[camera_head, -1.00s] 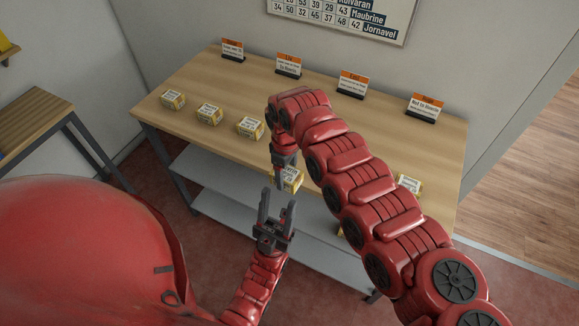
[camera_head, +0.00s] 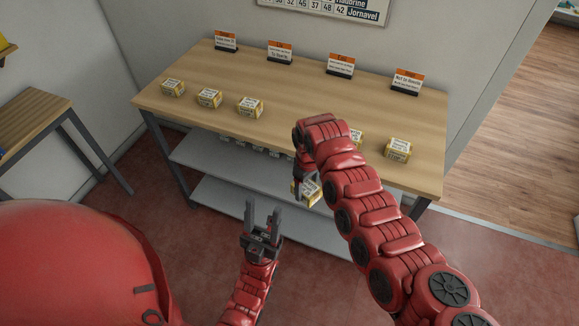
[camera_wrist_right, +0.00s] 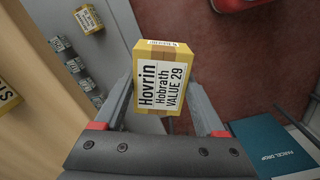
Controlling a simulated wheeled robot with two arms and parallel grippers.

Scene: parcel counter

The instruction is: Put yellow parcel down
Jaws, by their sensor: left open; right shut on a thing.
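My right gripper (camera_wrist_right: 165,118) is shut on a yellow parcel (camera_wrist_right: 162,80), labelled "Hovrin Hobrath VALUE 29" in the right wrist view. In the head view this held parcel (camera_head: 306,193) hangs at the front edge of the wooden counter (camera_head: 215,125), above the floor side. My right arm partly covers it. My left gripper (camera_head: 263,225) is open and empty, in front of the counter and left of the held parcel. More yellow parcels stand on the counter: three at the left (camera_head: 172,88), (camera_head: 209,98), (camera_head: 250,107), and two at the right (camera_head: 398,149), (camera_head: 355,137), one partly hidden by my arm.
Orange-topped signs (camera_head: 226,41), (camera_head: 280,52), (camera_head: 341,64), (camera_head: 407,81) stand along the counter's back. A grey shelf (camera_head: 215,170) below holds several small items. The counter's middle is clear. A blue "PARCEL DROP" thing (camera_wrist_right: 275,145) shows at lower right in the wrist view.

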